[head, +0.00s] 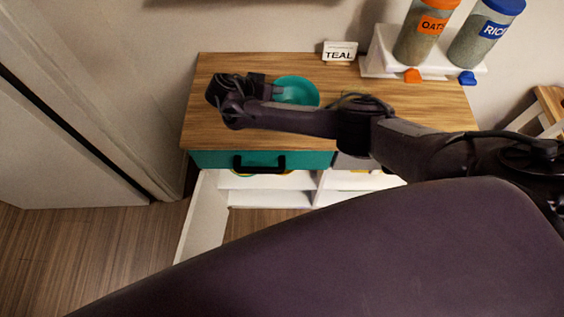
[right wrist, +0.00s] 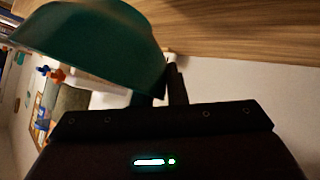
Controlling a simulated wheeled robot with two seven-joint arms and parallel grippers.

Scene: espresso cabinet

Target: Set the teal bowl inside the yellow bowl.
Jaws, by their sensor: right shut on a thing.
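The teal bowl (head: 299,90) is over the wooden top of the cabinet in the head view. My right gripper (head: 276,91) is at the bowl's left side, shut on its rim. In the right wrist view the teal bowl (right wrist: 95,45) fills the upper left, with the dark fingers (right wrist: 172,84) at its edge. I cannot tell whether the bowl touches the wood. No whole yellow bowl shows; small yellow bits (head: 286,173) peek out below the teal drawer, mostly hidden, and I cannot tell what they are. My left gripper is not in view.
The cabinet top (head: 225,70) is clear at left and back. A white rack (head: 377,60) holds OATS (head: 428,30) and RICE (head: 487,32) jars at back right. The teal drawer front (head: 215,159) has a black handle (head: 259,164); white shelves (head: 270,198) are below.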

